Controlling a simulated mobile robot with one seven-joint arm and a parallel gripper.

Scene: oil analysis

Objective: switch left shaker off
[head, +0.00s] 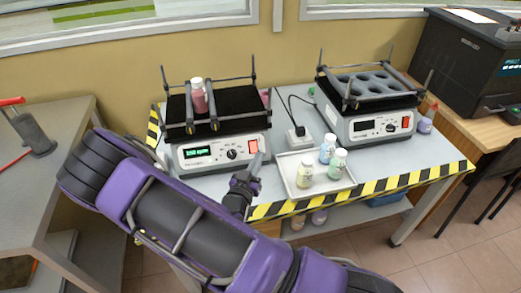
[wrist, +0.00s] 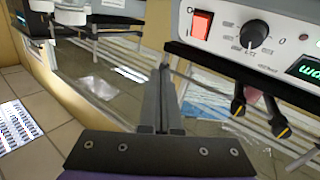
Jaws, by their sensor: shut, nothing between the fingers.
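The left shaker (head: 222,139) stands on the table with a pink bottle (head: 198,96) clamped on its black platform. Its display (head: 196,152) is lit green, beside a black knob (head: 231,154) and a red switch (head: 253,146). The wrist view shows the shaker's front upside down at the upper right, with the red switch (wrist: 202,25), the knob (wrist: 254,34) and part of the lit display (wrist: 304,68). My gripper (head: 258,160) is shut and empty, close in front of the switch side. In the wrist view its fingertips (wrist: 164,68) lie below and left of the switch, apparently not touching it.
The right shaker (head: 379,127) has a dark display. A white tray (head: 312,186) with three small bottles stands right of my gripper. A power adapter (head: 298,137) with a cable sits between the shakers. Striped tape (head: 400,180) marks the table's front edge.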

